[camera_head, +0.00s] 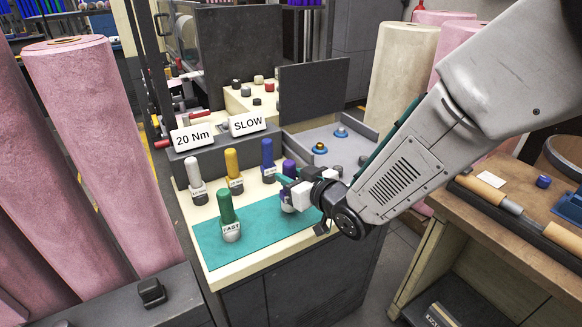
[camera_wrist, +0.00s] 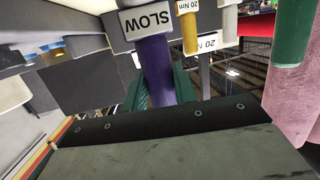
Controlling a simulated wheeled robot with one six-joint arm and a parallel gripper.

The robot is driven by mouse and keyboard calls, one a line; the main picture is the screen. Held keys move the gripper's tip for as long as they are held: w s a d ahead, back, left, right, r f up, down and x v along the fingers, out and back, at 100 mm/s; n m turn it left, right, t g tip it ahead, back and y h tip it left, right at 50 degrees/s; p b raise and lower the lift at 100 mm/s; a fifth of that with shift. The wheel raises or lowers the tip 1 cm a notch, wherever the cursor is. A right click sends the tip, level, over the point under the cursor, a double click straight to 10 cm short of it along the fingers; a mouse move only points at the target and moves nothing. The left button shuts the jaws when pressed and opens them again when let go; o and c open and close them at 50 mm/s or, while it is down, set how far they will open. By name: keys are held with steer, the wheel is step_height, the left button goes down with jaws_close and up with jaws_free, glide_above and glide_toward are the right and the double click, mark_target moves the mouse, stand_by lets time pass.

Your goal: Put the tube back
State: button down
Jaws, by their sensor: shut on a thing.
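A purple tube (camera_head: 289,168) is between the green-lined fingers of my gripper (camera_head: 284,186), which is shut on it over the right part of the teal mat (camera_head: 265,245). In the wrist view the purple tube (camera_wrist: 157,70) runs between the fingers, with a white SLOW label at its base end. I cannot tell whether its base touches the mat. A green tube (camera_head: 226,206) labelled FAST stands upright on the mat. White (camera_head: 193,173), yellow (camera_head: 232,162) and blue (camera_head: 267,154) tubes stand in a row behind the mat.
A dark block behind the row carries a 20 Nm sign (camera_head: 193,138) and a SLOW sign (camera_head: 248,123). A grey tray (camera_head: 322,137) with blue knobs lies behind my gripper. Pink felt rolls (camera_head: 105,150) stand at left. A wooden bench (camera_head: 500,235) is at right.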

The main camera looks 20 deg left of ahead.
steer(key=shift+f, duration=0.4)
steer(key=shift+f, duration=0.55)
stand_by(0.4)
steer(key=c, duration=1)
jaws_free()
steer(key=shift+c, duration=0.2)
steer(key=v, duration=0.7)
steer(key=shift+s+d, duration=0.3)
